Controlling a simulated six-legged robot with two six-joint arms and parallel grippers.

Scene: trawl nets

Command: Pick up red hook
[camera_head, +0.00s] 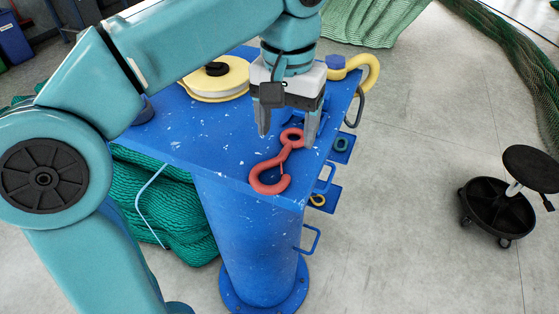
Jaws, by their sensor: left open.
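The red hook (270,178) lies on the near right part of the blue table top (200,138). Its ring end points away from me and its curved end lies close to the near edge. My left gripper (288,137) is open above the table, pointing down. Its two fingertips appear on either side of the hook's ring end in the picture. I cannot tell the exact height of the fingertips above the table. My right gripper does not show.
A yellow-rimmed spool (217,80) and a yellow hook (366,70) are on the table's far side. Blue brackets (310,238) stick out from the pedestal. Green nets (165,205) lie on the floor at left. A black wheeled stool (497,208) stands at right, with clear floor between.

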